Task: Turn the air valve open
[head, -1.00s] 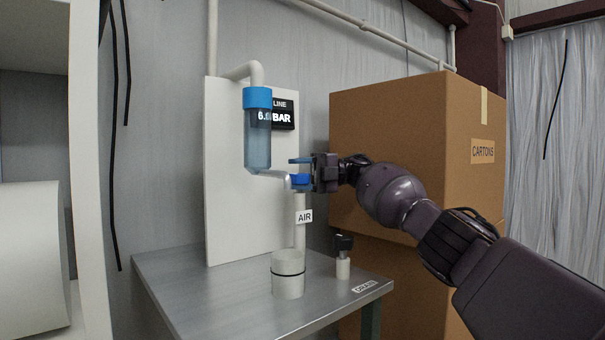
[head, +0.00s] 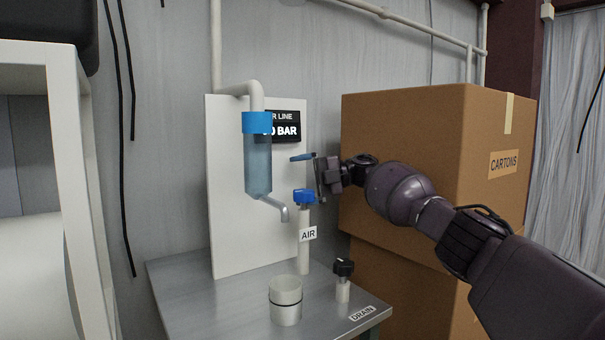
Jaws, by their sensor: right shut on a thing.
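The air valve's blue handle (head: 304,196) tops the pale upright pipe (head: 303,256) labelled AIR, in front of the white panel. My right gripper (head: 309,176) comes in from the right, at the handle's right and upper side. It is shut on the blue handle, though the contact is small and partly hidden. A slim teal bar (head: 301,157) sticks out leftward at the gripper's upper end, above the handle. The dark pressure display (head: 286,120) reads BAR; its left part is hidden by the filter. My left gripper is out of view.
A blue-capped clear filter (head: 257,165) hangs left of the valve, its spout (head: 283,214) close by. On the metal table (head: 190,300) stand a white cup (head: 285,305) and a black-knobbed drain valve (head: 343,267). Stacked cartons (head: 420,160) stand close behind my right arm.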

